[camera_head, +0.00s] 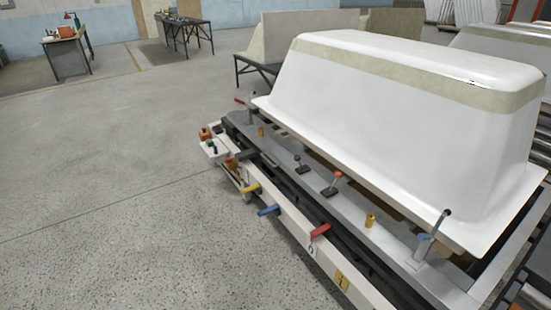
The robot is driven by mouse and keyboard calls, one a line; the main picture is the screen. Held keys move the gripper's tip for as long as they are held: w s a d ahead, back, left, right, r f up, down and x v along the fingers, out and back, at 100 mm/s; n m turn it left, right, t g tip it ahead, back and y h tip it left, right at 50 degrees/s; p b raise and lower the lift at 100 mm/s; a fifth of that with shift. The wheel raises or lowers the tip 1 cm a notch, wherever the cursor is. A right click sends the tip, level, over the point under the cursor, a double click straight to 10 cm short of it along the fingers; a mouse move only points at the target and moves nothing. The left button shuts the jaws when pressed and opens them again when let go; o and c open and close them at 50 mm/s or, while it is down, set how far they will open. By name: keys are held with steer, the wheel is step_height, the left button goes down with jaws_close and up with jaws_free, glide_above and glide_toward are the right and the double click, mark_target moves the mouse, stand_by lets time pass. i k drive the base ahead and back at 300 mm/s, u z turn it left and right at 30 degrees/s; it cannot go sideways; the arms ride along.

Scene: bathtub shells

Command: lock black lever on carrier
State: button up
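The carrier (395,241) is a long grey frame with a white upturned bathtub shell (390,105) resting on it. A small black lever (298,159) stands on the carrier's near rail on a dark base, left of a lever with an orange-red handle (337,175). Another lever with a dark tip (440,222) rises at the right near corner, close to the shell's rim. The black lever looks roughly upright, but it is too small to tell whether it is locked. My gripper is not in view.
Yellow (250,190), blue (268,210) and red (320,231) handles stick out from the carrier's front side. Yellow pegs (370,220) stand on the rail. A control box (213,148) is at the left end. The concrete floor (130,200) at left is clear; tables (66,42) stand far back.

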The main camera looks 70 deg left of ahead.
mark_target(297, 157)
steer(key=u, duration=2.1)
